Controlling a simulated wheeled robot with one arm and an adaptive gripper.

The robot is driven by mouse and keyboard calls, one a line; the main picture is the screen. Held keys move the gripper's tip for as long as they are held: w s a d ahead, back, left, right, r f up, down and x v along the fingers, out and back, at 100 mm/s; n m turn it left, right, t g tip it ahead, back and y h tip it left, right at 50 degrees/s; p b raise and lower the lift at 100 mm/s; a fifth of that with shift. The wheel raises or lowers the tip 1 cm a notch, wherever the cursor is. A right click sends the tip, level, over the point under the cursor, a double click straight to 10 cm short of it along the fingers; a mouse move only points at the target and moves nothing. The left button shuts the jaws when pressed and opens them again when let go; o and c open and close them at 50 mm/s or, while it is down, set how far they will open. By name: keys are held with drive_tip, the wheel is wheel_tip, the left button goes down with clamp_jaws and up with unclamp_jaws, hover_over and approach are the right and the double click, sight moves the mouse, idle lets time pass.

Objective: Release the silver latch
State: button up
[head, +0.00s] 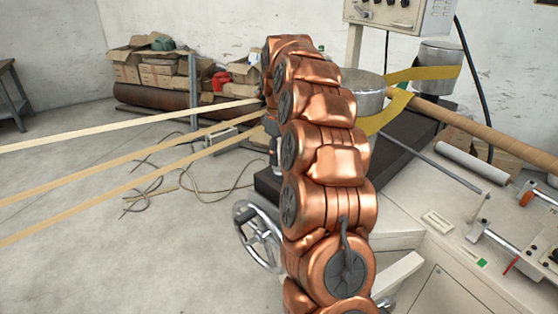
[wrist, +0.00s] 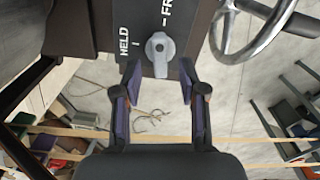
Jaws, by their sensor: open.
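The silver latch (wrist: 160,48) is a small rounded metal lever on a dark panel (wrist: 185,48), at the top middle of the wrist view. The panel carries white lettering, "HELD" on the left of the latch and a cut-off "FR" above it. The latch's narrower end points down in the picture, towards my gripper. My gripper (wrist: 156,76) is open, with one finger on each side of the latch's lower end. I cannot tell whether either finger touches it. In the head view my copper-coloured arm hides the latch and the gripper.
A spoked handwheel (head: 258,237) stands left of my arm and also shows close by in the wrist view (wrist: 252,25). Pale strips (head: 130,125) run in from the left. Cables (head: 190,175) lie on the floor. The white machine top (head: 440,190) fills the right.

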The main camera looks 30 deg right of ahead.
sight(280, 168)
drive_tip(key=shift+f, duration=1.35)
clamp_jaws()
